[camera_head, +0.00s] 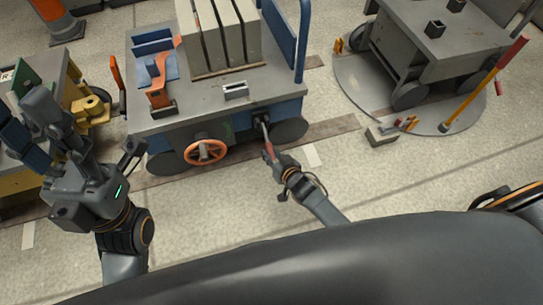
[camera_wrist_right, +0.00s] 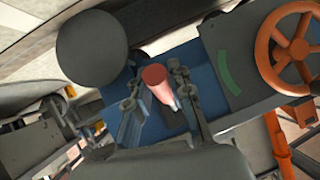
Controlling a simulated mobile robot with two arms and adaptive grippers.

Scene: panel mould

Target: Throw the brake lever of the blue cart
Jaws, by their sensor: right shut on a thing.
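The blue cart (camera_head: 220,105) stands in the middle of the head view, with a grey top and blue frame. Its brake lever (camera_head: 266,140) sticks out from the near side, right of the orange handwheel, with a red grip at its outer end. My right gripper (camera_head: 277,160) is shut on the lever's grip. In the right wrist view the red grip (camera_wrist_right: 156,80) lies between the fingers (camera_wrist_right: 155,95), beside a green arc mark on the cart's side. The fingers partly hide the lever's mount. My left gripper (camera_head: 82,125) is open and empty, left of the cart.
The orange handwheel (camera_head: 205,150) is left of the lever. Grey panels (camera_head: 222,35) stand on the cart. A grey cart (camera_head: 430,45) stands on a round plate at right, with a yellow, red-ended bar (camera_head: 485,88). A yellow cart (camera_head: 88,108) is at left. Floor in front is clear.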

